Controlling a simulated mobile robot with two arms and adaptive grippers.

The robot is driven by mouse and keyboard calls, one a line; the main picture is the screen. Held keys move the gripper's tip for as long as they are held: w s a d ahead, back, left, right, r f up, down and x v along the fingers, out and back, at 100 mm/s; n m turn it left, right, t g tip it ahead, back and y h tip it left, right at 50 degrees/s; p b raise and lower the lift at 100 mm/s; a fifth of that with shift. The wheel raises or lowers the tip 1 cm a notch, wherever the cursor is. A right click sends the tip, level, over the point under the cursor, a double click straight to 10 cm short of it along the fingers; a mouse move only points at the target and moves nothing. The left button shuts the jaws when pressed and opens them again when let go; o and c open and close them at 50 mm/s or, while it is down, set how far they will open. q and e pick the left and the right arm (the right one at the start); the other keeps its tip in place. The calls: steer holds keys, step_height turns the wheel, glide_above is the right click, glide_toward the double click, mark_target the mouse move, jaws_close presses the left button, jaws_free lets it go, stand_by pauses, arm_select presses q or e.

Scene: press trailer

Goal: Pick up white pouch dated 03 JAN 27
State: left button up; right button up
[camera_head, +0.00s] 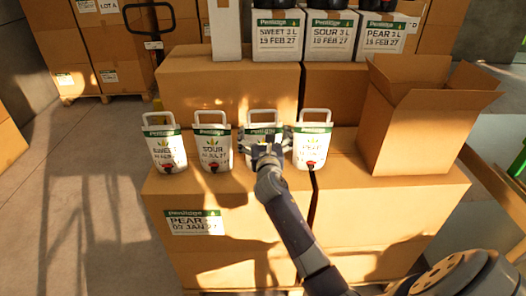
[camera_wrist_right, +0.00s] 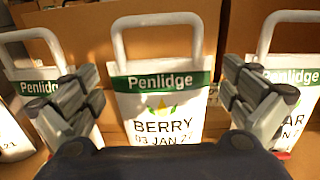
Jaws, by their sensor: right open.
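A white pouch with a green Penlidge band (camera_wrist_right: 158,112) fills the middle of the right wrist view. It reads BERRY and a date starting 03 JAN 2; the last digit is hard to read. In the head view it is the third pouch (camera_head: 263,127) in a row on a carton, partly hidden behind my right gripper (camera_head: 266,138). My right gripper in its wrist view (camera_wrist_right: 160,88) is open, one finger to each side of the pouch's front. I cannot tell whether they touch it. The pouch stands upright with its loop handle up. My left gripper is out of view.
A SWEET pouch (camera_head: 164,150) and a SOUR pouch (camera_head: 213,152) stand to the left, a PEAR pouch (camera_head: 312,150) close on the right. An open carton (camera_head: 410,130) stands further right. White boxes (camera_head: 331,37) stand on cartons behind.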

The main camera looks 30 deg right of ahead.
mark_target(263, 125)
steer(key=x, duration=0.4)
steer(key=shift+w, duration=0.1)
steer(key=c, duration=1.8)
steer(key=shift+r, duration=0.25)
